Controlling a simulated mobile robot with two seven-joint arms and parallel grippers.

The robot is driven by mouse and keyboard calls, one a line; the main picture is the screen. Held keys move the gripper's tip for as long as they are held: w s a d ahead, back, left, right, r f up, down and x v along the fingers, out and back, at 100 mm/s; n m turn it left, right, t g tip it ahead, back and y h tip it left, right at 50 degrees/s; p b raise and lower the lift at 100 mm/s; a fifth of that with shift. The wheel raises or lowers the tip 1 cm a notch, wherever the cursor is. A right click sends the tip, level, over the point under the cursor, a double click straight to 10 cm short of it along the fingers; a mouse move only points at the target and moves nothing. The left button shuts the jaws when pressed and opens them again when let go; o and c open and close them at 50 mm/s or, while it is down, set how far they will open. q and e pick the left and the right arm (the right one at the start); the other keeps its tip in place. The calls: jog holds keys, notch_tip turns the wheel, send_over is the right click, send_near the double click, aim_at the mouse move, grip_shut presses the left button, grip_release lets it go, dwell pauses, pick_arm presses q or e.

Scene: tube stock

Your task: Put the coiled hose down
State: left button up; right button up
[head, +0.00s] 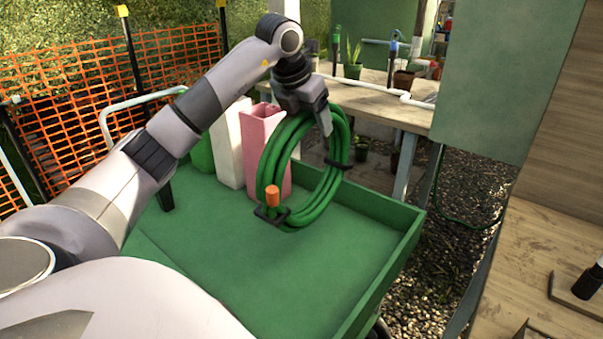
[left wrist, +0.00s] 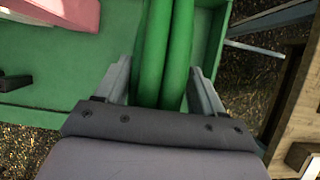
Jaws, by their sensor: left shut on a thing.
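The coiled hose (head: 272,165) is green, with an orange end piece and dark ties around it. It hangs upright and slightly tilted over the green tray-like surface (head: 215,255) in the head view. My left gripper (head: 318,115) holds the coil at its upper right part. In the left wrist view the hose strands (left wrist: 166,60) run between the two fingers of my left gripper (left wrist: 163,85). The coil's lower edge is close to the green surface; I cannot tell whether it touches. My right gripper is not in view.
A pink upright container (head: 262,130) and a white one (head: 229,145) stand behind the hose at the surface's back. A raised green rim (head: 385,265) bounds the right side. The front and middle of the green surface are clear. A wooden bench (head: 540,235) stands at right.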

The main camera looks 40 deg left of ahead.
pick_arm(q)
notch_tip(320, 180, down, 13)
jog(key=b, duration=0.1)
dwell(0.4)
jog(key=shift+r, duration=0.1)
jog(key=shift+b, duration=0.35)
jog(key=o, duration=1.6)
jog(key=shift+f, duration=0.2)
jog(key=shift+o, duration=0.2)
jog(key=shift+r, duration=0.15)
